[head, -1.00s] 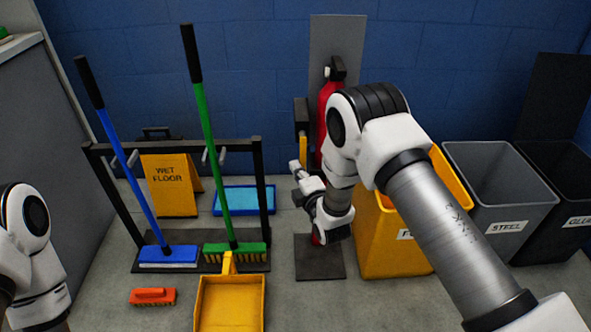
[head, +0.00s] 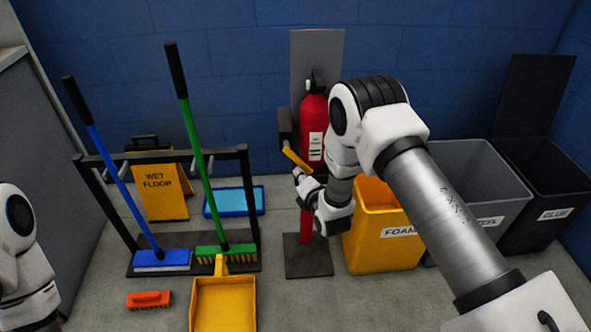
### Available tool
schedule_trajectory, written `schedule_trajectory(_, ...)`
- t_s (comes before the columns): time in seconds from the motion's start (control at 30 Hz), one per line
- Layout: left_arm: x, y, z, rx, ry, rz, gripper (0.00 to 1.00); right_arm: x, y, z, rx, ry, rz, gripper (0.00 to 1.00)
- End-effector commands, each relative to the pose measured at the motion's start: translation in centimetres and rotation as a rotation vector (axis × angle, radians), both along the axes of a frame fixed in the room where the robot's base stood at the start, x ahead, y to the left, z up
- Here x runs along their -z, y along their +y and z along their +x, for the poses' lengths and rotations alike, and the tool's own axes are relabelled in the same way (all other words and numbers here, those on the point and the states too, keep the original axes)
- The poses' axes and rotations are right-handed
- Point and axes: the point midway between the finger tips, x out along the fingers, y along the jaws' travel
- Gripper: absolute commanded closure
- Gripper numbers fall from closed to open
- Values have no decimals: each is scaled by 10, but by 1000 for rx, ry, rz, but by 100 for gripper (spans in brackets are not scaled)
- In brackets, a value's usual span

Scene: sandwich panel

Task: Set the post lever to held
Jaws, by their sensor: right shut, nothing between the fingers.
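The yellow post lever (head: 297,159) sticks out from a dark housing (head: 285,125) on the left of the stand that holds the red fire extinguisher. It slants down to the right. My right gripper (head: 299,174) is shut and empty. Its tips are at the lever's lower end, seemingly touching it. My right arm covers part of the area right of the lever. My left arm shows at the left edge, but its gripper is out of the picture.
The red extinguisher (head: 313,130) stands close behind the lever. A yellow foam bin (head: 385,250) is to the right, beside a grey bin (head: 475,165). A broom rack (head: 243,180) and yellow wet floor sign (head: 163,205) are left. Floor in front is partly clear.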

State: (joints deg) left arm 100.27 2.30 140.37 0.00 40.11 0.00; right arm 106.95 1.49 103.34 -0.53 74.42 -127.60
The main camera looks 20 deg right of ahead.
Motion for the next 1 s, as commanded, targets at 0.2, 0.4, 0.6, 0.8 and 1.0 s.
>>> schedule_trajectory(0.2,-23,0,0,0,0,0,0,-13,-9,-2,1,38,-133,100)
schedule_trajectory(0.4,-38,0,0,0,0,0,0,-23,-19,-5,2,38,-130,100)
schedule_trajectory(0.6,-54,0,0,0,0,0,0,-35,-27,-7,1,36,-128,100)
schedule_trajectory(0.8,-67,0,0,0,0,0,0,-46,-32,-9,1,36,-128,100)
schedule_trajectory(1.0,-76,0,0,0,0,0,0,-53,-34,-10,0,35,-128,100)
